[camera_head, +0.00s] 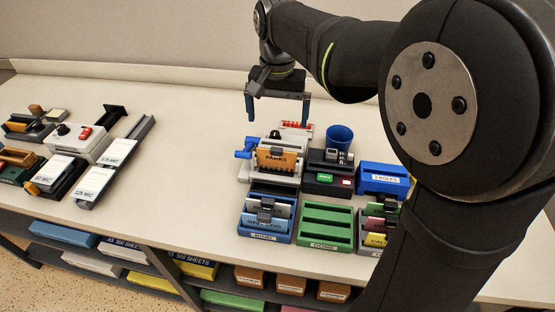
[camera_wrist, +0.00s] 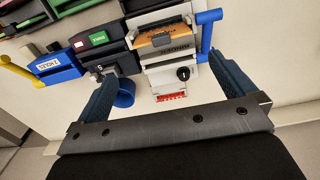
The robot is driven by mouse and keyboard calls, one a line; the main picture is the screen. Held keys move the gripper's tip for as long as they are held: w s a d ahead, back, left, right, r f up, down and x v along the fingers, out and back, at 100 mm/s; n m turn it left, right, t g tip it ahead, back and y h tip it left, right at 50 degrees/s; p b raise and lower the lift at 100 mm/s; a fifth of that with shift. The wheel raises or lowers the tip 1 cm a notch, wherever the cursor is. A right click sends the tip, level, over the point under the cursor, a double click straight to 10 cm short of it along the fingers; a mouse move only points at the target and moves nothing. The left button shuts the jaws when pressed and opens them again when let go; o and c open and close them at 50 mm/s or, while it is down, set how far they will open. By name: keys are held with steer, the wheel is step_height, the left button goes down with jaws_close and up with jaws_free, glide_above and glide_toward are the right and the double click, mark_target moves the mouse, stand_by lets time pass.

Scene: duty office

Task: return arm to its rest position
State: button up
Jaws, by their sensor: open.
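My gripper (camera_head: 277,108) hangs above the back of the table, behind a white binding machine (camera_head: 262,176) with an orange piece in it. Its two blue fingers stand wide apart with nothing between them. In the wrist view my gripper (camera_wrist: 160,88) shows both fingers spread, with the machine seen beyond and below. The orange piece (camera_wrist: 160,43) sits in the machine, apart from the fingers. My arm reaches in from the right of the head view and hides part of the table there.
A blue cup (camera_head: 339,138), a black device (camera_head: 325,180), a blue hole punch (camera_head: 384,179), a green tray (camera_head: 326,226) and a blue tray (camera_head: 265,236) stand close together. A white device (camera_head: 84,142) is at the left. The table (camera_head: 185,150) is clear between the groups.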

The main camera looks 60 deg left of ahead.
step_height(320, 180, down, 6)
steer(key=shift+r, duration=0.25)
steer(key=shift+r, duration=0.15)
stand_by(0.5)
step_height(320, 180, up, 10)
stand_by(0.4)
